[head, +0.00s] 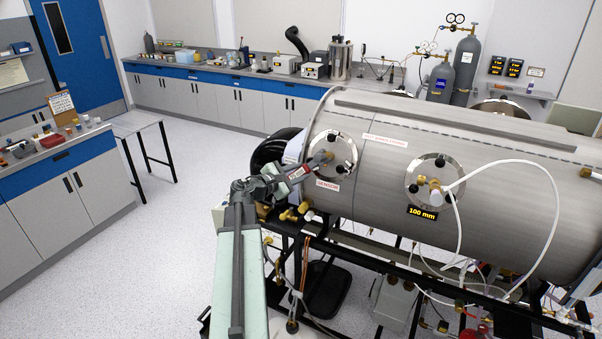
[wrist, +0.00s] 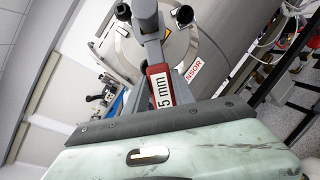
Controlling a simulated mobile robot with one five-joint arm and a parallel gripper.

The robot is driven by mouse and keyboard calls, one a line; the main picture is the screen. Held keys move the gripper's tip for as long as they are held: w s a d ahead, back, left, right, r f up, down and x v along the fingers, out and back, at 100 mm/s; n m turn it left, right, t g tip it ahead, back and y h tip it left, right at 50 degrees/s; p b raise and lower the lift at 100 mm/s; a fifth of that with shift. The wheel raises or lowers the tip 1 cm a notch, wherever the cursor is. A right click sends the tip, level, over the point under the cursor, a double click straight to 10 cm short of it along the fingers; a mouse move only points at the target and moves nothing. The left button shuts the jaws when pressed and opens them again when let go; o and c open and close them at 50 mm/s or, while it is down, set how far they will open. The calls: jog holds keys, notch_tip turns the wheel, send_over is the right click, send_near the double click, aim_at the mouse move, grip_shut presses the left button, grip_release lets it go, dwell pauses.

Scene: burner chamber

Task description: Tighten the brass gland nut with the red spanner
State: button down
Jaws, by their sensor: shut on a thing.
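My gripper (head: 283,180) is shut on the red spanner (head: 299,172), in front of the left end of the steel chamber. In the wrist view the spanner (wrist: 161,87) shows a red section with a white label ending in "5 mm", and its grey head points away from me toward a round flange (wrist: 181,44). In the head view, the spanner's grey end lies over the left round flange (head: 343,147). The brass gland nut (head: 328,155) shows only as a small brass patch at that end. I cannot tell whether the jaws are seated around it.
The steel chamber (head: 460,170) fills the right side. A second flange (head: 425,180) with brass fitting and white hose sits right of the first. Brass valves (head: 295,212) and a dark frame lie below my gripper. Benches stand left and behind; the floor (head: 150,240) at left is clear.

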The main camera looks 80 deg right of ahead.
jog(key=shift+w+d+r+m, duration=0.15)
jog(key=shift+r+m, duration=0.05)
jog(key=shift+m, duration=0.2)
jog(key=shift+w+d+r+m+y+p, duration=0.3)
jog(key=shift+r+m+y+p, duration=0.25)
jog(key=shift+p, duration=0.35)
jog(key=shift+w+d+r+m+p, duration=0.15)
jog(key=shift+w+d+m+p, duration=0.1)
jog(key=shift+m+p, duration=0.45)
jog(key=shift+s, duration=0.1)
